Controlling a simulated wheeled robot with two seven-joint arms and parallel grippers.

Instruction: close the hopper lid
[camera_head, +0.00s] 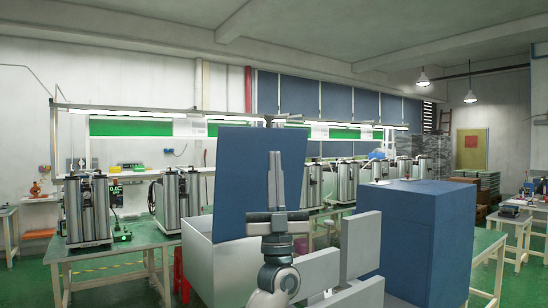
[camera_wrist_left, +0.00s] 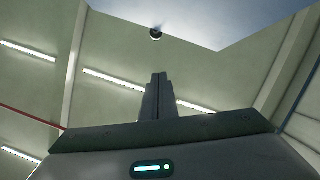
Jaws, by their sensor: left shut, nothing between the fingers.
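The hopper lid, a flat blue panel (camera_head: 240,185), stands open and nearly upright over the pale grey hopper box (camera_head: 205,262) in the head view. My left gripper (camera_head: 288,128) points upward at the lid's right edge and overlaps it in the picture. I cannot tell whether they touch. In the left wrist view the gripper's fingers (camera_wrist_left: 158,78) are together and empty. Above them is a pale panel (camera_wrist_left: 200,14), probably the lid, with a dark round knob (camera_wrist_left: 155,34) at its edge. My right gripper is not in view.
A large blue cabinet (camera_head: 430,235) stands at the right of the hopper, with pale grey metal plates (camera_head: 358,245) before it. A green-topped bench (camera_head: 120,248) with several steel machines (camera_head: 88,208) is at the left.

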